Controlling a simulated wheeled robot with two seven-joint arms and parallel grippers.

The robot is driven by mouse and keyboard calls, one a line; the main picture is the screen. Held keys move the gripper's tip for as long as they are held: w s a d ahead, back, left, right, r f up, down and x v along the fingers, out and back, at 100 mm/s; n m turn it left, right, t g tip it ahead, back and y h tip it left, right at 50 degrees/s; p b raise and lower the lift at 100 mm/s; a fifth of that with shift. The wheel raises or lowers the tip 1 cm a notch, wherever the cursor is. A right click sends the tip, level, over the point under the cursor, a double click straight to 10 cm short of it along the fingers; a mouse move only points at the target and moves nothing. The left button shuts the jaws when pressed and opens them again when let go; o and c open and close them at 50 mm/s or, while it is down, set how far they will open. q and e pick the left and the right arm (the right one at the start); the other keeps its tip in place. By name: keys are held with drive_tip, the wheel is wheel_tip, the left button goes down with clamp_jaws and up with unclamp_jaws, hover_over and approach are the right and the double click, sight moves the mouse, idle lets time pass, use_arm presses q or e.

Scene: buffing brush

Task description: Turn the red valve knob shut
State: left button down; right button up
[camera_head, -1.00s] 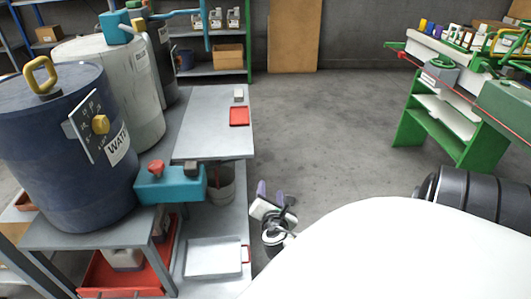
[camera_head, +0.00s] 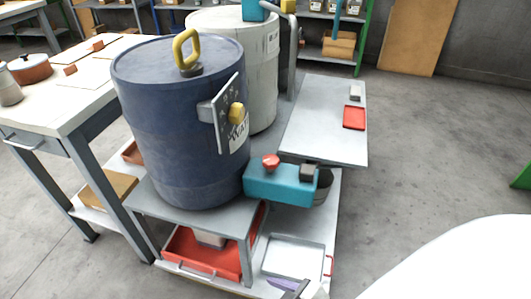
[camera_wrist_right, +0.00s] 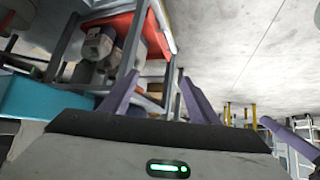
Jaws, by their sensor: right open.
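The red knob (camera_head: 270,162) sits on top of a teal box (camera_head: 280,185) beside the blue drum, next to a small black block (camera_head: 310,173). My right gripper (camera_head: 290,286) shows only partly at the bottom edge of the head view, its purple fingers low in front of the metal tray and below the teal box. In the right wrist view my right gripper (camera_wrist_right: 160,98) has its two purple fingers apart with nothing between them. A teal surface (camera_wrist_right: 45,98) shows to its left there. The red knob cannot be made out in that view.
A red tray (camera_head: 195,254) and a metal tray (camera_head: 292,257) lie below. A white-topped table (camera_head: 75,85) stands left.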

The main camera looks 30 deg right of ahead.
drive_tip(key=w+d+n+h+p, duration=0.2)
drive_tip(key=d+n+h, duration=0.1)
drive_tip(key=d+n, duration=0.3)
drive_tip(key=n+t+h+p, duration=0.4)
drive_tip(key=n+t+p, duration=0.3)
drive_tip(key=n, duration=1.5)
approach(274, 165)
drive_tip(key=w+d+t+b, duration=0.1)
drive_tip(key=d, duration=0.1)
drive_tip(key=shift+w+a+f+n+t+y, duration=0.35)
drive_tip(key=shift+w+f+n, duration=0.2)
drive_tip(key=shift+n, duration=0.45)
drive_tip(key=shift+w+f, duration=0.1)
drive_tip(key=shift+w, duration=0.15)
drive_tip(key=b+x, duration=0.1)
drive_tip(key=x, duration=0.7)
drive_tip(key=shift+w, duration=0.1)
drive_tip(key=shift+w+d, duration=0.15)
drive_tip(key=shift+w, duration=0.5)
use_arm(q)
drive_tip(key=s+r, duration=0.2)
drive_tip(key=r, duration=0.1)
drive_tip(key=shift+s+a+g+y, duration=0.2)
drive_tip(key=shift+g+y, duration=0.1)
drive_tip(key=shift+g, duration=0.1)
